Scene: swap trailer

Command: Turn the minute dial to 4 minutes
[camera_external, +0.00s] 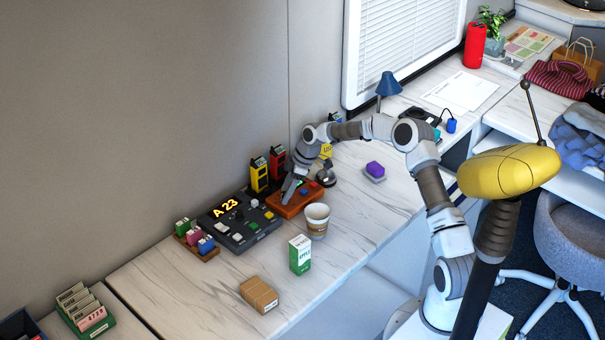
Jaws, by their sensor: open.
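My gripper (287,197) points down at the left part of a small orange-brown box (299,207) on the counter. The box has small coloured parts on top, one of them red. The gripper partly hides the box top. Whether the fingers touch anything there cannot be told, and the gap between them is too small to see. A minute dial cannot be made out clearly at this size.
A paper cup (317,221) stands close in front of the box, with a green-white carton (300,254) and brown box (260,295) nearer the front edge. Yellow and red handsets (259,175) stand behind. A bell (326,178) and purple-topped button (375,170) are to the right.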

